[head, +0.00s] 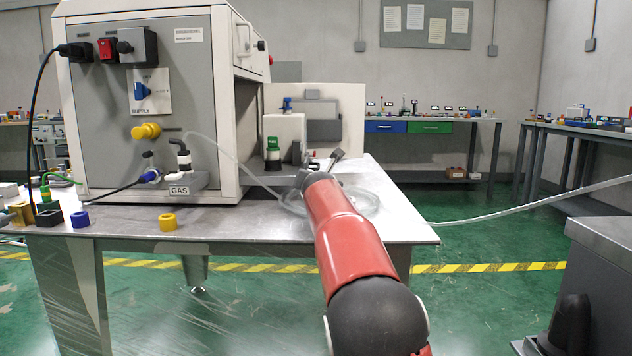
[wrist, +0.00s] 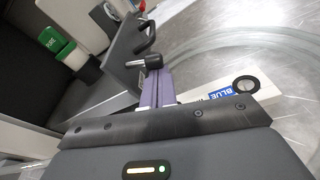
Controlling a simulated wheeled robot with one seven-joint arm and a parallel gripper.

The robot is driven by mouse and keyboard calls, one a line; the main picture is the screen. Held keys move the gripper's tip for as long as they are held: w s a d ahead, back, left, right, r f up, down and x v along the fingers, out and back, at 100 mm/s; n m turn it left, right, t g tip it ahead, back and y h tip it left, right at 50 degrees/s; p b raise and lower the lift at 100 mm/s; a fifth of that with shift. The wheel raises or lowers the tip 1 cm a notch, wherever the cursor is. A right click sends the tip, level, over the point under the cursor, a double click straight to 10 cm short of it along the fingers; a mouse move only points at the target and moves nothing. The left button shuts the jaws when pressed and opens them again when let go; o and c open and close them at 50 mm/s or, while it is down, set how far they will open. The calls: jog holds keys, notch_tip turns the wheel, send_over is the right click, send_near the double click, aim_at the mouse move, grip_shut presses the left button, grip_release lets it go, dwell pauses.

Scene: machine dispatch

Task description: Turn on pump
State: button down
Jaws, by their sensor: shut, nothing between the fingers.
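No part in view carries a readable pump label. The large grey-and-white machine (head: 150,60) stands on the metal table. Its side panel has a red switch (head: 107,49), a blue rotary switch (head: 142,90) and a yellow knob (head: 146,131). My gripper (wrist: 150,62) is shut and empty in the wrist view, by a dark bracket with a black handle (wrist: 147,38); contact cannot be told. In the head view my red arm reaches over the table, right of the machine's open bay, and hides part of the gripper.
A green-capped container (wrist: 52,42) stands in the bay, also in the head view (head: 273,150). A coiled clear hose (head: 355,200) lies on the table. A blue-labelled plate (wrist: 222,95) and yellow ring (head: 168,222) are nearby. The table's front right is clear.

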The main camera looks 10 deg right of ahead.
jog(key=n+p, duration=0.1)
jog(key=p, duration=0.1)
jog(key=r+n+h+p, duration=0.1)
jog(key=n, duration=0.1)
jog(key=shift+d+r+p, duration=0.3)
jog(key=shift+d+p, duration=0.05)
jog(key=n+p, duration=0.2)
jog(key=n, duration=0.1)
jog(key=shift+s+d+r+h, duration=0.1)
jog(key=shift+d+r+h, duration=0.05)
jog(key=shift+r+h, duration=0.2)
jog(key=shift+f, duration=0.1)
jog(key=shift+s, duration=0.1)
